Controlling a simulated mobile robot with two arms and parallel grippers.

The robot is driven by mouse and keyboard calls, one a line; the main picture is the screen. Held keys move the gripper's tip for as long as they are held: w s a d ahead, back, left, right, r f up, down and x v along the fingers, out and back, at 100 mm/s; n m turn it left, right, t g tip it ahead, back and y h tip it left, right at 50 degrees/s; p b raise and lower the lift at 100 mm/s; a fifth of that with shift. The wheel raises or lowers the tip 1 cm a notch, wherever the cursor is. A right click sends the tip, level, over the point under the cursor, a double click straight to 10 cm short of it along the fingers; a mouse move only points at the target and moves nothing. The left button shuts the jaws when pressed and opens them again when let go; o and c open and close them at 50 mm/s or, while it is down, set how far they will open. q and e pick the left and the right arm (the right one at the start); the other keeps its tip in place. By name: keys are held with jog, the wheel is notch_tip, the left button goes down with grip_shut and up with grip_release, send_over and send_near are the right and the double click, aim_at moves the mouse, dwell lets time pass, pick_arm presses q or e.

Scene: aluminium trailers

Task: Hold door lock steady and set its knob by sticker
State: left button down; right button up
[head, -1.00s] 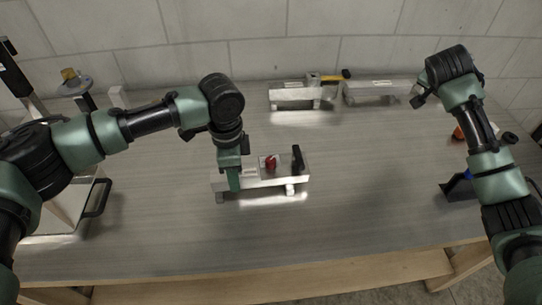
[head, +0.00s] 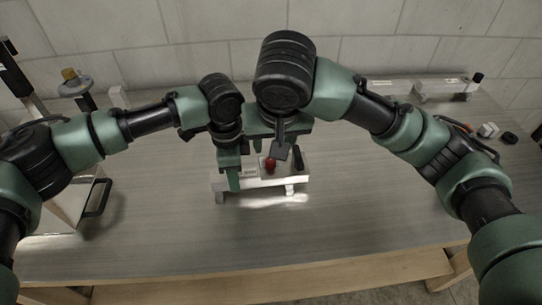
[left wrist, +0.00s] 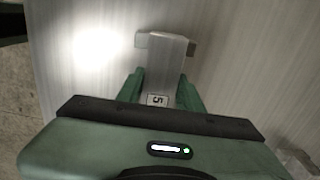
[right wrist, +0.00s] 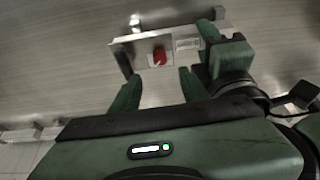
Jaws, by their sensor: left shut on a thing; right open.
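The door lock is a silver bar-shaped aluminium trailer (head: 250,183) on feet, standing on the table in the head view. My left gripper (head: 232,178) is shut on the trailer's left end. My right gripper (right wrist: 160,90) is open above the lock. In the right wrist view the red knob (right wrist: 160,57) lies just beyond its fingertips, apart from them, with a pale label (right wrist: 187,44) beside it.
Another aluminium trailer (head: 440,90) stands at the back right. A white nut-like piece (head: 488,130) and a black disc (head: 510,138) lie at the right. A box with a black handle (head: 98,198) stands at the left. The front of the table is clear.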

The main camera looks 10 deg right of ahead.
aim_at(271, 161)
jog(key=x, duration=1)
jog(key=shift+w, duration=0.1)
grip_shut()
